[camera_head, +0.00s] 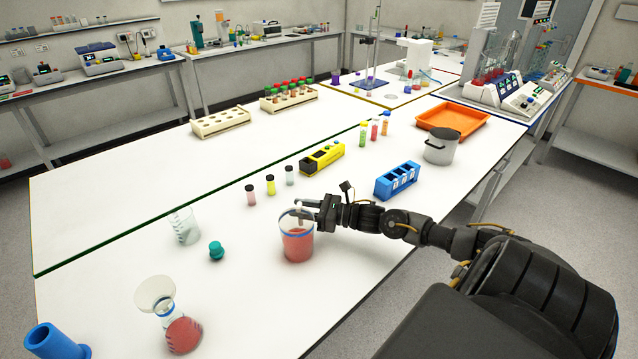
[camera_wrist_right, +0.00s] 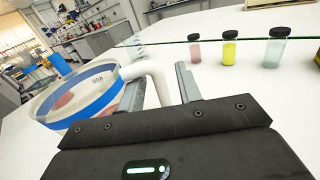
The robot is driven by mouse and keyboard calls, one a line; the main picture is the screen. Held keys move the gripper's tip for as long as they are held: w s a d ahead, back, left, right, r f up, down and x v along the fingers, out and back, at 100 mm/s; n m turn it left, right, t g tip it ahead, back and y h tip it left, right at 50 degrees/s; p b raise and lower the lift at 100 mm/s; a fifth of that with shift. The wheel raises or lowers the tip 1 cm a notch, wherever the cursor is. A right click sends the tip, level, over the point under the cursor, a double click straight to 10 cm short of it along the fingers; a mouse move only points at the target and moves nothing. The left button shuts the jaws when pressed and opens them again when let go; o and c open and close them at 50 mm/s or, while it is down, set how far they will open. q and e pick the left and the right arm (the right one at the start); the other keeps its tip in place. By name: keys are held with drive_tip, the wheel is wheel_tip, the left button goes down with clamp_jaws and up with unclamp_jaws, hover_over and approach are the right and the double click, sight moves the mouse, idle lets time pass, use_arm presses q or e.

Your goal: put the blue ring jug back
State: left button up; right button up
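The blue ring jug (camera_head: 297,246) is a clear jug of red liquid with a blue band near its rim. It appears upright on the white table, near the front edge. In the right wrist view, the jug (camera_wrist_right: 92,92) is at the left, and its white handle (camera_wrist_right: 157,76) reaches between my fingers. My right gripper (camera_head: 312,207) is at the jug's handle side. Its fingers (camera_wrist_right: 162,92) lie on either side of the handle, with a narrow gap still showing, so it looks open around the handle. My left gripper is not in view.
A glass beaker (camera_head: 184,227), a teal stopper (camera_head: 216,250) and a flask of red liquid (camera_head: 183,333) stand left of the jug. Three small vials (camera_head: 270,185) stand behind it. A blue rack (camera_head: 397,180), steel pot (camera_head: 440,148) and orange tray (camera_head: 452,121) are to the right.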

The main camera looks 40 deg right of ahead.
drive_tip(key=b+v, duration=0.2)
drive_tip(key=v, duration=0.7)
drive_tip(key=shift+s+d+f+b, duration=0.15)
drive_tip(key=shift+s+d+b, duration=0.05)
drive_tip(key=shift+s+b, duration=0.2)
drive_tip(key=shift+v, duration=1)
